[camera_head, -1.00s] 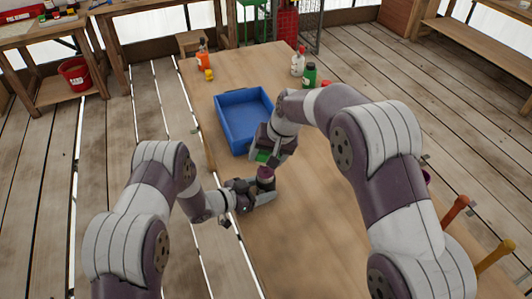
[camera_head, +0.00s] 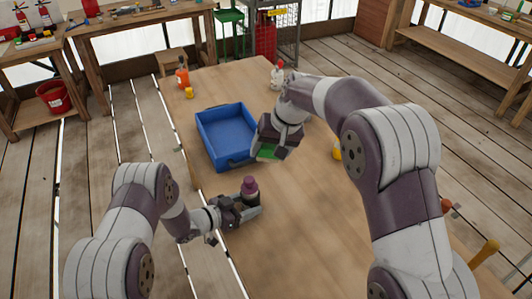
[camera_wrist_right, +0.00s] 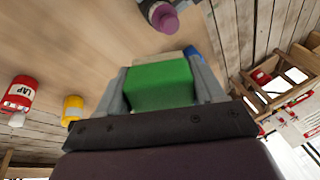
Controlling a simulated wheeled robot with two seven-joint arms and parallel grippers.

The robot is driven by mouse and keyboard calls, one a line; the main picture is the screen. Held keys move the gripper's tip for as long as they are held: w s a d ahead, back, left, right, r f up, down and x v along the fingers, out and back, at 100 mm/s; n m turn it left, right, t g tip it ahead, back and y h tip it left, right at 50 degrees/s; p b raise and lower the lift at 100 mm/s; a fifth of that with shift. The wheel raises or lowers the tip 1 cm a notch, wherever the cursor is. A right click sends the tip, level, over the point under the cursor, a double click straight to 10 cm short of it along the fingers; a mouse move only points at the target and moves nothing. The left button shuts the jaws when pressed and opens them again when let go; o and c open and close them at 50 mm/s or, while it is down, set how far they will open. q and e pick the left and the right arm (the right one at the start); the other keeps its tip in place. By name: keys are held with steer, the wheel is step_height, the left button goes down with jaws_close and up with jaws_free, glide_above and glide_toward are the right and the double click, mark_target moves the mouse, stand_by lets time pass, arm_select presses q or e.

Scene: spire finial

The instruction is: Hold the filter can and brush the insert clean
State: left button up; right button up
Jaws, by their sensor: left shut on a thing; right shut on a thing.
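The filter can (camera_head: 251,196) is a small dark cylinder with a purple top (camera_head: 250,183). It stands upright in my left gripper (camera_head: 246,207), which is shut on it low over the near left part of the table. My right gripper (camera_head: 268,146) is shut on a green block (camera_head: 267,153), which I take to be the brush. It is above and behind the can, apart from it. The right wrist view shows the green block (camera_wrist_right: 160,86) between the fingers, with a pale edge beyond it, and the can's purple top (camera_wrist_right: 167,20) at the top. The insert's inside is not visible.
The wooden table (camera_head: 290,215) carries a blue tray (camera_head: 207,146) just left of my right gripper. An orange bottle (camera_head: 182,78), a small yellow item (camera_head: 189,93) and a white bottle (camera_head: 277,76) stand at the back. Coloured handles (camera_head: 485,252) show at lower right. The table's middle is clear.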

stand_by(0.3)
glide_above(247, 178)
steer(key=shift+s+d+f, duration=0.25)
steer(key=shift+f, duration=0.3)
steer(key=shift+s+d+f, duration=0.2)
steer(key=shift+f, duration=0.3)
steer(key=shift+d+f, duration=0.15)
steer(key=shift+f, duration=1.65)
steer(key=shift+f, duration=0.8)
